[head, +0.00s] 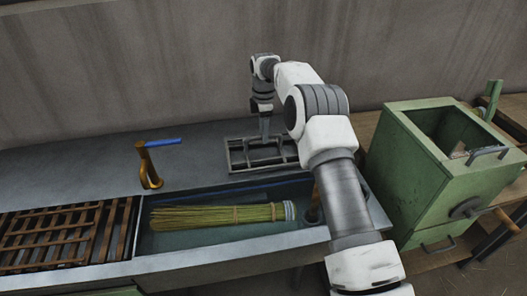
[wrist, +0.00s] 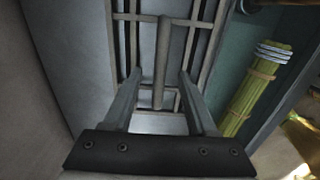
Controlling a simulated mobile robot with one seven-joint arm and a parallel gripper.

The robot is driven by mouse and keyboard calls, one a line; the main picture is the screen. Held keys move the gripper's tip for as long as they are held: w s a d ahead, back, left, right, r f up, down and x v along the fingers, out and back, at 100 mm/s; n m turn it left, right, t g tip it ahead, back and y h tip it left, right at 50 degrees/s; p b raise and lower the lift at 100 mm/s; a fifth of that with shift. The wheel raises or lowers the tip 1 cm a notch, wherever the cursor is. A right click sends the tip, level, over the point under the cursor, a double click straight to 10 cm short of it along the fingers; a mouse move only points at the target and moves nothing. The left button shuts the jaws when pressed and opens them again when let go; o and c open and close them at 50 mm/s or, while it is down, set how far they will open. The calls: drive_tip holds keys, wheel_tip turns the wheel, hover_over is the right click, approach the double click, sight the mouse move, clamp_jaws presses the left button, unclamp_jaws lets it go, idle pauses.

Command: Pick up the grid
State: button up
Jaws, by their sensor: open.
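The grid (head: 256,158) is a grey metal frame with crossbars. It lies on the grey counter at the back edge of the sink basin in the head view. In the wrist view the grid (wrist: 178,22) fills the top middle, with a round grey bar (wrist: 161,60) running lengthwise along its middle. My gripper (head: 265,134) points down at the grid. In the wrist view my gripper (wrist: 160,76) is open, with one finger on each side of the bar and visible gaps between. Whether the fingertips reach down to the bar's height is unclear. My arm hides the grid's right end in the head view.
A straw broom head (head: 215,215) lies in the water basin in front of the grid. A brass tap (head: 149,168) with a blue lever stands to the left. A brown slatted rack (head: 60,237) is at far left. A green metal box (head: 422,170) stands right of my arm.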

sight(263, 150)
wheel_tip(263, 150, down, 5)
drive_tip(key=shift+f, duration=0.1)
drive_tip(key=shift+c, duration=0.3)
clamp_jaws()
drive_tip(key=shift+w, duration=0.1)
idle(1.1)
